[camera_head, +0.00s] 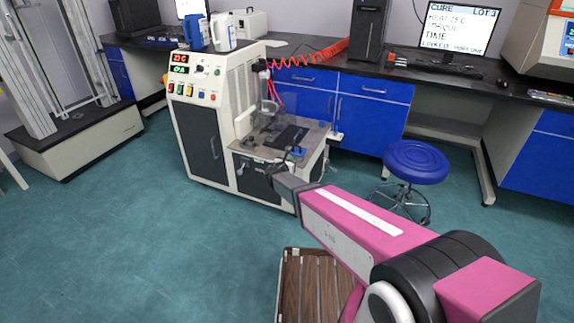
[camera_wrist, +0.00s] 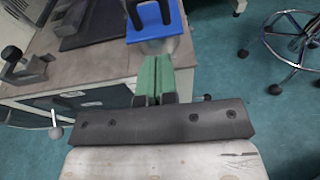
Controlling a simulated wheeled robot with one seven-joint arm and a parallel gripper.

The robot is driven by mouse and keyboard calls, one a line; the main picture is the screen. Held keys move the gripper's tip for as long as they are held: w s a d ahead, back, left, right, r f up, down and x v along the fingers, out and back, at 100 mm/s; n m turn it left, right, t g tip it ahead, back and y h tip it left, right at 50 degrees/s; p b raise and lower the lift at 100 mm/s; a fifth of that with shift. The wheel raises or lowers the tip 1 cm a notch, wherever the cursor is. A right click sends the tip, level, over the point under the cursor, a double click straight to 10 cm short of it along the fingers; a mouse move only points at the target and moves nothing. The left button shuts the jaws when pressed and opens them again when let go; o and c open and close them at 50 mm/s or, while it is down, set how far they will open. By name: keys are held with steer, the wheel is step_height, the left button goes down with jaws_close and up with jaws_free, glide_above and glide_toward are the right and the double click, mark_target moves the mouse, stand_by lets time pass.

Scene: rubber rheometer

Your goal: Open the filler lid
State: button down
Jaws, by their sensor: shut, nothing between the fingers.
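My gripper (camera_wrist: 156,62) is shut and empty, its two green fingers pressed together. The block may be the filler lid, but I cannot tell for sure. In the head view, a small blue part (camera_head: 298,151) shows on the machine's worktop (camera_head: 316,136), just beyond my gripper. My dark wrist hides part of the worktop's front edge.
The cream rheometer cabinet (camera_head: 203,130) has a lit control panel. A dark plate (camera_head: 287,137) lies on its worktop, and a grey clamp-like part (camera_wrist: 25,68) shows at left in the wrist view. A blue stool (camera_head: 416,162) stands to the right.

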mark_target(295, 153)
steer(key=x, duration=0.3)
steer(key=shift+w+d+f, duration=0.1)
steer(key=shift+w, duration=0.2)
steer(key=shift+w+d+r, duration=0.4)
steer(key=shift+w+r, duration=0.35)
steer(key=shift+r, duration=0.05)
steer(key=shift+w+d+r, duration=0.2)
steer(key=shift+w+r, duration=0.2)
steer(key=shift+w, duration=0.1)
steer(key=shift+r, duration=0.1)
steer(key=shift+w+r+g, duration=0.15)
steer(key=shift+r+g, duration=0.05)
steer(key=shift+g, duration=0.1)
